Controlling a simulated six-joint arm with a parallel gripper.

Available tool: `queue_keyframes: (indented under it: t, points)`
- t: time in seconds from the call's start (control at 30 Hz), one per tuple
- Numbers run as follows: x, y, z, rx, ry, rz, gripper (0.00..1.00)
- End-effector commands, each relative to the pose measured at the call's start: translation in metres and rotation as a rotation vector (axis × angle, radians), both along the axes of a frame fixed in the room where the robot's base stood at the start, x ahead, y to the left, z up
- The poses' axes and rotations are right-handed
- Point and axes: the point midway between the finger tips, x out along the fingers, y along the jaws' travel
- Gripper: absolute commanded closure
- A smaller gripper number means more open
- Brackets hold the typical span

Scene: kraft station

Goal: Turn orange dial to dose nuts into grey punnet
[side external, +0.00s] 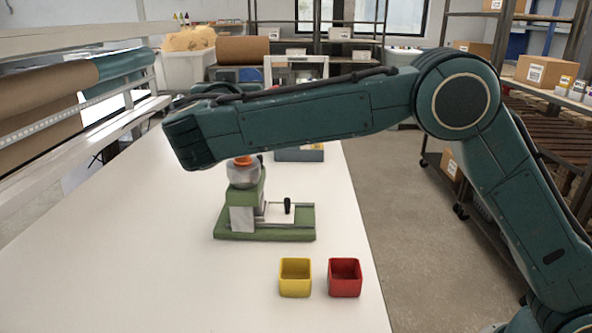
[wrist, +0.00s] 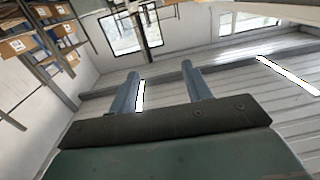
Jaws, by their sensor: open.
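A green dispenser-like device (side external: 246,190) stands on the white table in the side view. It has a clear rounded jar (side external: 243,176) and an orange part (side external: 242,161) at its top, partly covered by my arm; I cannot tell if this is the dial. A grey block (side external: 242,219) sits low on the device; I cannot tell whether it is the punnet. No nuts can be made out. My gripper (wrist: 163,80) is open and empty in the wrist view, facing walls and windows. Its fingers cannot be made out in the side view.
A yellow square cup (side external: 295,278) and a red one (side external: 345,278) stand near the table's right front edge. A small black-knobbed lever (side external: 287,205) rises from the device's green base. The white table (side external: 130,260) is clear at the front left. A grey-blue tray (side external: 300,154) lies farther back.

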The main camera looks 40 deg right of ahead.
Motion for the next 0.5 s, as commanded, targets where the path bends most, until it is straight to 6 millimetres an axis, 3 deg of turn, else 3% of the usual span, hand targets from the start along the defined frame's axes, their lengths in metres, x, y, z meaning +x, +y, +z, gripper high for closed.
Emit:
queue_keyframes:
  t: [0.2, 0.5]
  points:
    - [0.0, 0.0, 0.036, 0.003, -0.004, 0.0, 0.51]
    - [0.0, 0.0, 0.06, 0.001, -0.001, 0.0, 0.51]
